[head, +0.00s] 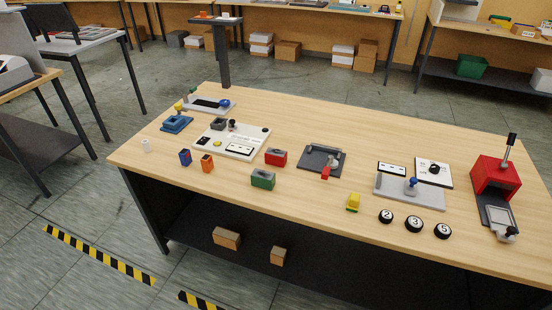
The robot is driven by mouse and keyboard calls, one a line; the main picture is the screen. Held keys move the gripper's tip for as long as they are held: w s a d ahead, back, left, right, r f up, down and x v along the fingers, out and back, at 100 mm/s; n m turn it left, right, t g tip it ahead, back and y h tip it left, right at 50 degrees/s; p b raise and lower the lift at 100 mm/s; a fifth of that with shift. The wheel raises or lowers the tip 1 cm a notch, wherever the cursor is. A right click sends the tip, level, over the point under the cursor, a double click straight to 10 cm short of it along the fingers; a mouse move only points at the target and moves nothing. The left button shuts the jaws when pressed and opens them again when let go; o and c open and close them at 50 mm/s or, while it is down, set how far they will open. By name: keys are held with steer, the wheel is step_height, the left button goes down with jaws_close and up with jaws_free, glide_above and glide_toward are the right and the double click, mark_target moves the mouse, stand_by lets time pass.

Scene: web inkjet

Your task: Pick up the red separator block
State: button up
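A red block (276,157) with a dark recess in its top rests on the wooden table (330,215), near the middle of the left half. A smaller red piece (325,173) lies at the front edge of a dark grey fixture (322,160) to its right. The frame does not show for certain which of the two is the separator block. My gripper is not in view.
A green block (263,179) sits just in front of the red block. A white panel (232,141) is to its left. Small blue (185,157) and orange (207,163) blocks stand farther left. A red lever press (496,177) stands at the right end.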

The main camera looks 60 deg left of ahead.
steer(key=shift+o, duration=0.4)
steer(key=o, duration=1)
